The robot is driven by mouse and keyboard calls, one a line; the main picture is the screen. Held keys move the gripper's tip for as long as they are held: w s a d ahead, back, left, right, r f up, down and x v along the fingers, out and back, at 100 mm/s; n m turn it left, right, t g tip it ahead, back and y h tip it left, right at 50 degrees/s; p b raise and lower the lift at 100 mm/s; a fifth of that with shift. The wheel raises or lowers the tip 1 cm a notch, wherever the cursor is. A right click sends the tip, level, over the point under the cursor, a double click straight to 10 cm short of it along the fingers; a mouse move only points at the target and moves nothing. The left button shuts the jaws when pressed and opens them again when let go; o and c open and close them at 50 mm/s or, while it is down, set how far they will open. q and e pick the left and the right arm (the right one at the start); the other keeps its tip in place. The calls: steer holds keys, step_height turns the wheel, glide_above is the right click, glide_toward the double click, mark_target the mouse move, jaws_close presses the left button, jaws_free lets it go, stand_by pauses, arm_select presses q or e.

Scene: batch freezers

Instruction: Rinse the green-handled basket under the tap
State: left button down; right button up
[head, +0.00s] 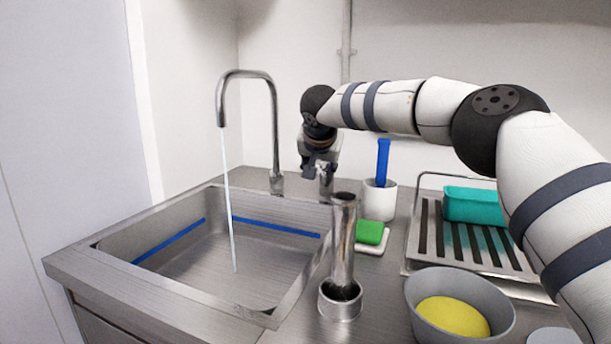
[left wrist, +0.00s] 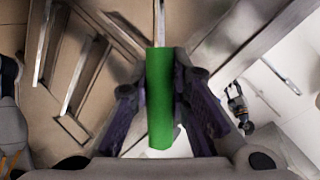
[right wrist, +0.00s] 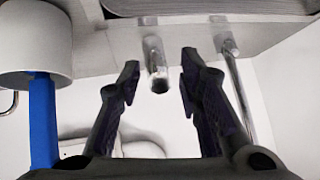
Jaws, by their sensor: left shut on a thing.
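The green handle (left wrist: 159,105) of the basket is between the fingers of my left gripper (left wrist: 160,95) in the left wrist view, which is shut on it. A thin metal rod runs from the handle to the top edge; the basket's body is out of view. The left gripper does not show in the head view. The tap (head: 248,74) arches over the sink, and a thin stream of water (head: 229,200) falls into the basin. My right gripper (head: 321,168) is just above a short metal post (head: 326,186). In the right wrist view its fingers are apart, with the post (right wrist: 156,66) between the tips.
The sink (head: 200,255) has blue strips on its inner walls. On the counter to its right are a metal cylinder (head: 343,240), a green sponge (head: 369,232), a white cup (head: 381,203) with a blue handle, a grey bowl (head: 423,312) and a drying rack (head: 420,262).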

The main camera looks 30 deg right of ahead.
steer(key=v, duration=1.2)
